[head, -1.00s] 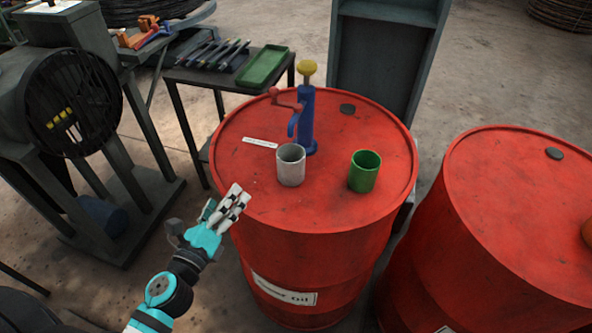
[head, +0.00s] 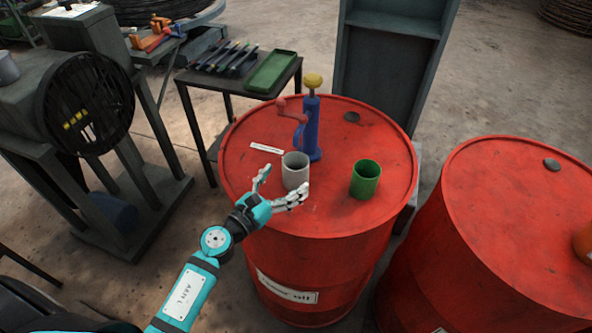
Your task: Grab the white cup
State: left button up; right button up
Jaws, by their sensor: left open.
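The white cup (head: 295,168) stands upright on top of the red drum (head: 350,215), left of the green cup (head: 365,180). My left gripper (head: 278,188) is at the drum's near left edge with its fingers spread apart. One finger is to the left of the white cup and the others reach in front of its lower part. I cannot tell whether they touch it. Nothing is held. My right gripper is not in the view.
A blue hand pump (head: 311,125) with a red crank stands just behind the white cup. A second red drum (head: 510,215) is at the right. A dark side table (head: 228,84) with tools and a green tray (head: 271,70) is behind left.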

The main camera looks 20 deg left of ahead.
aim_at(303, 161)
pick_arm(q)
jog(key=shift+w+d, duration=0.1)
jog(key=shift+w, duration=0.5)
jog(key=x, duration=0.3)
jog(key=shift+w+f+p, duration=0.15)
jog(key=shift+w+p, duration=0.2)
jog(key=shift+p, duration=0.05)
jog(key=shift+w+d+f, duration=0.1)
jog(key=shift+w, duration=0.3)
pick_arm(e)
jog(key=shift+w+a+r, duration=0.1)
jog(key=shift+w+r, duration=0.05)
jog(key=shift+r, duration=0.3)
pick_arm(q)
jog(key=shift+s, duration=0.1)
jog(key=shift+c, duration=1.3)
jog(key=c, duration=1.1)
